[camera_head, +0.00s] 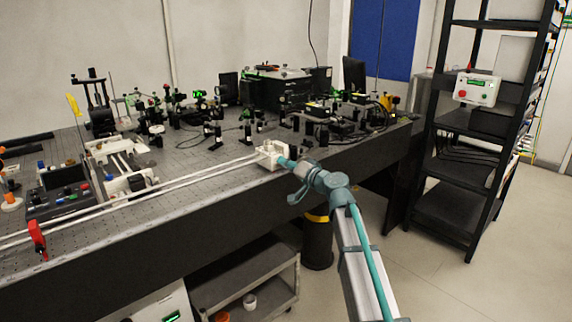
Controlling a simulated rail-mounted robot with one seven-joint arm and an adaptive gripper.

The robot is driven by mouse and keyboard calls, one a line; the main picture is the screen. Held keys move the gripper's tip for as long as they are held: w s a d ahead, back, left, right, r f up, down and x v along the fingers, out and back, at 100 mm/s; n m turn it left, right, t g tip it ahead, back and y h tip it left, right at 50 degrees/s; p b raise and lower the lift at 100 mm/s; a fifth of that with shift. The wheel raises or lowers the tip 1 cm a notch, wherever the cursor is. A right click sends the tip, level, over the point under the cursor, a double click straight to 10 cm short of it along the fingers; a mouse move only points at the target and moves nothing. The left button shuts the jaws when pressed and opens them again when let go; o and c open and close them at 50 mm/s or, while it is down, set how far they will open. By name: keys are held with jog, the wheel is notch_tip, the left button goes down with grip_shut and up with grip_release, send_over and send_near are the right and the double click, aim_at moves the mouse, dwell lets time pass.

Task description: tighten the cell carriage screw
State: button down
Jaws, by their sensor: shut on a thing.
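The cell carriage (268,152) is a small cream block at the right end of two long white rails, near the front edge of the optical table. My gripper (285,163) comes in from the lower right and meets the right side of the carriage. It is shut on the carriage screw there. The screw itself is too small and too covered by my gripper to make out, so how far it is turned cannot be seen.
The white rails (150,194) run left along the perforated table (215,176). A red clamp-like part (37,238) stands at the front left, near a control box (66,200). Several optics mounts crowd the back. A black shelf rack (465,160) stands right; a grey cart (245,285) is below.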

jog(key=m+p, duration=0.5)
jog(key=m, duration=0.6)
jog(key=shift+f+m, duration=0.1)
jog(key=shift+m, duration=0.3)
jog(key=c, duration=1.1)
grip_release()
jog(key=shift+s+d, duration=0.1)
jog(key=shift+d, duration=0.05)
jog(key=v, duration=1.1)
jog(key=shift+s+d, duration=0.2)
jog(key=shift+d, duration=0.1)
